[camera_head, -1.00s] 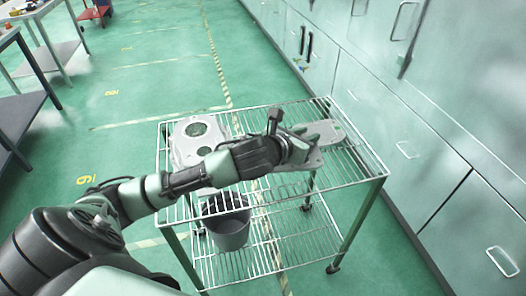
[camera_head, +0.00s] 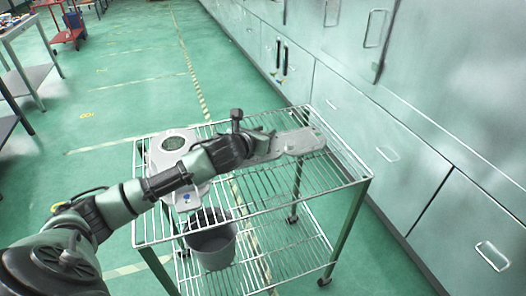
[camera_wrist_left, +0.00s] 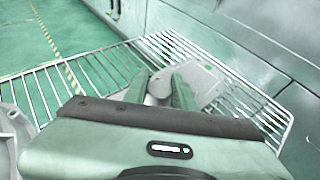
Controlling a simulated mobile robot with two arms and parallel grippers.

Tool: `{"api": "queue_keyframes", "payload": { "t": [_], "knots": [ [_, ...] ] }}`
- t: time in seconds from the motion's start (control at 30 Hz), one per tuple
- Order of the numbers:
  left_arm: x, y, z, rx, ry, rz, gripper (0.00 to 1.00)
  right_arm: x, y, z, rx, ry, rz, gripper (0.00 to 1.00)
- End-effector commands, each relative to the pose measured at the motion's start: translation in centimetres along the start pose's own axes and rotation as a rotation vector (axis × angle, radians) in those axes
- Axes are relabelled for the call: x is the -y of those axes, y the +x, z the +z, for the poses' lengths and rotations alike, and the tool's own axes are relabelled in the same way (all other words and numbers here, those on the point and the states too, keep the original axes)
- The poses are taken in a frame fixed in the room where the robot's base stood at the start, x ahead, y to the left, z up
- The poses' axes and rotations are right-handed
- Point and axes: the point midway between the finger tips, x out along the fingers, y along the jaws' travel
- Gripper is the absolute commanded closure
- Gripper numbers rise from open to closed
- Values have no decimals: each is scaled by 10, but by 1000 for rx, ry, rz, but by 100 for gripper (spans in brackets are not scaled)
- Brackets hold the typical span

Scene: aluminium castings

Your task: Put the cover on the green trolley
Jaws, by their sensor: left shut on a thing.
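The cover (camera_head: 303,142), a flat light-grey casting with a rounded end, is over the right part of the wire top shelf of the green-legged trolley (camera_head: 352,215). My left gripper (camera_head: 268,145) is shut on the cover's near end. In the left wrist view the two green fingers (camera_wrist_left: 170,90) close around a grey raised part, and the flat cover (camera_wrist_left: 205,82) extends beyond them to the right. I cannot tell whether the cover touches the wires. My right gripper is not in view.
A larger grey casting (camera_head: 165,152) with a round opening sits on the left of the top shelf, partly behind my arm. A dark grey bin (camera_head: 212,245) stands on the lower shelf. Cabinets (camera_head: 400,140) line the right. The front right wires are bare.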

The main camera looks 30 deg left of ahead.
Motion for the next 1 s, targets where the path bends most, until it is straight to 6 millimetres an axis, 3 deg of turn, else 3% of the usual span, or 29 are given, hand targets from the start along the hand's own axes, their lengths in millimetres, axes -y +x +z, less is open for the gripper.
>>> {"api": "queue_keyframes", "payload": {
  "t": [0.07, 0.33, 0.53, 0.83, 0.87, 0.9, 0.93, 1.0],
  "knots": [
    [0, 5, -13, 0, -1, 0, 100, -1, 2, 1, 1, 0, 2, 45],
    [0, 13, -30, 2, -1, 0, 100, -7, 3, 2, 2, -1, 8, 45],
    [0, 24, -59, 1, -2, 0, 100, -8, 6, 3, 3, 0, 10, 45],
    [0, 25, -61, 4, 2, 0, 100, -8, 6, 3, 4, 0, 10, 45],
    [0, 25, -63, 1, 1, 1, 68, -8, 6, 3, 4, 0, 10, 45],
    [0, 25, -62, 1, 1, 1, 57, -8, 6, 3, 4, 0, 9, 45],
    [0, 25, -62, 1, 1, 0, 52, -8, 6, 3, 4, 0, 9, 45],
    [0, 25, -62, 1, 1, 0, 52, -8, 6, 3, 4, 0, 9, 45]
  ]
}}
